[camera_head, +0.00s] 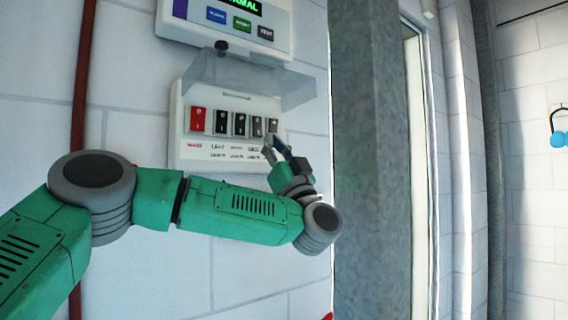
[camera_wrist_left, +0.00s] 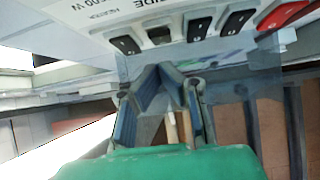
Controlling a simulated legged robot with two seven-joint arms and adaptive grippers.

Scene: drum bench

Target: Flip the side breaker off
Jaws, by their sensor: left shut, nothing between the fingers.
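The breaker panel (camera_head: 180,150) is on the wall with its clear cover (camera_head: 235,75) raised. It holds a red switch (camera_head: 197,119) at left and several black switches (camera_head: 240,124) in a row. The labels are too small to read in the head view. In the left wrist view the row appears inverted, and part of a label reading "IDE" is near the second switch (camera_wrist_left: 159,35) from the left, which looks paler. My left gripper (camera_head: 274,147) is shut and empty, just below the right end of the row. Contact with a switch cannot be told.
A control box (camera_head: 185,30) with a screen and several buttons is above the panel. A red pipe (camera_head: 82,90) runs down the wall at left. A grey column (camera_head: 365,180) stands close at right. A blue object (camera_head: 558,139) hangs at far right.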

